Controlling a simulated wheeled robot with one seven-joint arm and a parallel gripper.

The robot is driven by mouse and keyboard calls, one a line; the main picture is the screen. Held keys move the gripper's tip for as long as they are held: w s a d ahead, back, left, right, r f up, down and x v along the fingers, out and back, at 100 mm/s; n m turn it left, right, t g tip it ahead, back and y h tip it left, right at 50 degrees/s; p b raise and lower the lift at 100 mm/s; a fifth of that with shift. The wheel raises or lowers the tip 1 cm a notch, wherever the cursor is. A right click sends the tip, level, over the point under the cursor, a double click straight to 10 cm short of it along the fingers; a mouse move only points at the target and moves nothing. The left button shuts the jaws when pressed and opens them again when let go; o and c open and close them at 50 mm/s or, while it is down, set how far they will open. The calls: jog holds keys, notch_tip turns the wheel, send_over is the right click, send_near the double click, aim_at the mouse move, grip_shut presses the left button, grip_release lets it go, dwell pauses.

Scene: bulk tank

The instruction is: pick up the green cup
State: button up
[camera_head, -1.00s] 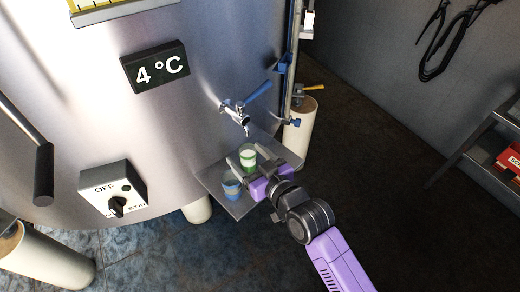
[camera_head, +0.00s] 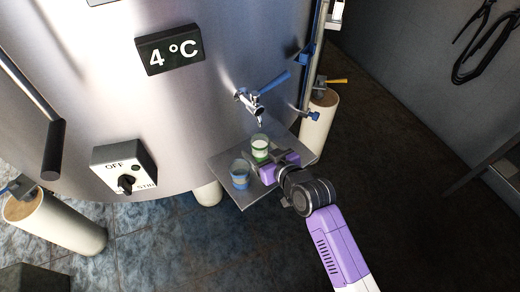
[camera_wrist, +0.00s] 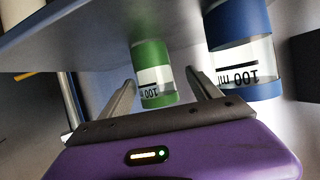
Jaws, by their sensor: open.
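The green cup (camera_head: 260,148), a clear cup with green bands, stands on the metal shelf (camera_head: 240,200) below the tank's tap. My gripper (camera_head: 258,158) is at the cup's near side, and its body partly hides the shelf. In the wrist view, where the scene appears upside down, the green cup (camera_wrist: 155,80) with a "100 ml" mark shows between the two spread fingers (camera_wrist: 160,78). The jaws are open, and I cannot tell whether either finger touches the cup.
A blue-banded cup (camera_head: 240,174) stands close beside the green one, to the left; it also shows in the wrist view (camera_wrist: 240,50). The tap (camera_head: 253,102) with a blue lever hangs just above. The tank wall (camera_head: 200,110) lies behind. Dark floor is free at right.

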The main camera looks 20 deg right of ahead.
aim_at(255, 144)
jog(key=x, duration=0.5)
jog(key=shift+s+d+f, duration=0.1)
jog(key=shift+d+f, duration=0.15)
jog(key=c, duration=1.4)
grip_shut()
jog(key=shift+r, duration=0.2)
